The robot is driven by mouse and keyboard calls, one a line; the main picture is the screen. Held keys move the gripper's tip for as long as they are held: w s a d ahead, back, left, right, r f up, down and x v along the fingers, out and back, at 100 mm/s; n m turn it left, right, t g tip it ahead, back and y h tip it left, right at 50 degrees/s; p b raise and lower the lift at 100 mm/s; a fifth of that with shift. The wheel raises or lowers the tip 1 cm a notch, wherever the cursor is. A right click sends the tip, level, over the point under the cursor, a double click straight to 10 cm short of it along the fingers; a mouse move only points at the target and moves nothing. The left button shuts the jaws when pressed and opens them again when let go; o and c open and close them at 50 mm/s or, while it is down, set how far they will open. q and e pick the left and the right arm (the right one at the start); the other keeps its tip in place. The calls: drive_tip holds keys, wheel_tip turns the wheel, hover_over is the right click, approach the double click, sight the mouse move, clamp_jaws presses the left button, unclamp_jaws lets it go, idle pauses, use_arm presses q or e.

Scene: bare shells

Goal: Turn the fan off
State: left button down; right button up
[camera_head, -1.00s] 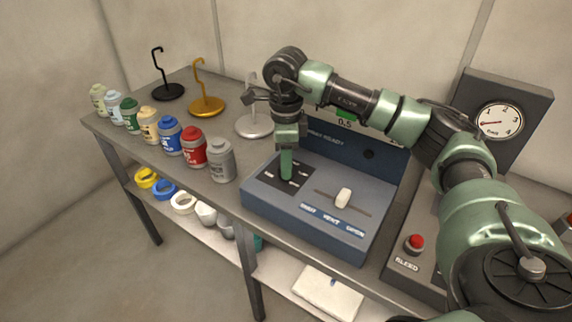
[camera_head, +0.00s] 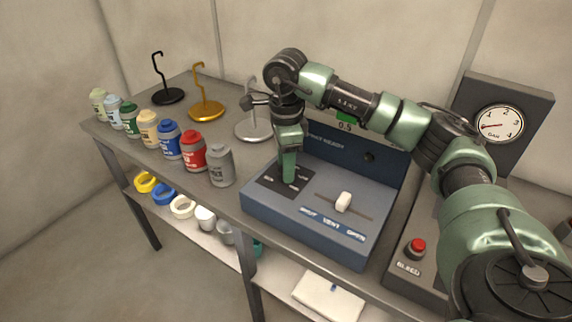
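A blue control console (camera_head: 300,219) stands on the grey bench. Its upper-left corner carries a black switch panel (camera_head: 269,184) with small white marks. My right gripper (camera_head: 289,180) points straight down onto this panel, its green fingertips at or just above the surface. The fingers show as one narrow block, so I cannot tell whether they are shut or whether one hides the other. Any switch under the fingertips is hidden. A white slider knob (camera_head: 344,201) sits mid-slot on the console, above the lettering with VENT in the middle. My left gripper is not in view.
A row of paint pots, including a grey one (camera_head: 221,166) and a red one (camera_head: 193,150), lines the bench left of the console. Hook stands (camera_head: 206,111) are behind. A red BLEED button (camera_head: 416,248) and a gauge (camera_head: 501,124) are at right.

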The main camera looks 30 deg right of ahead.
drive_tip(key=shift+o, duration=0.7)
wheel_tip(320, 180, up, 8)
drive_tip(key=shift+f+b, duration=0.1)
drive_tip(key=shift+b, duration=0.4)
drive_tip(key=shift+f, duration=0.1)
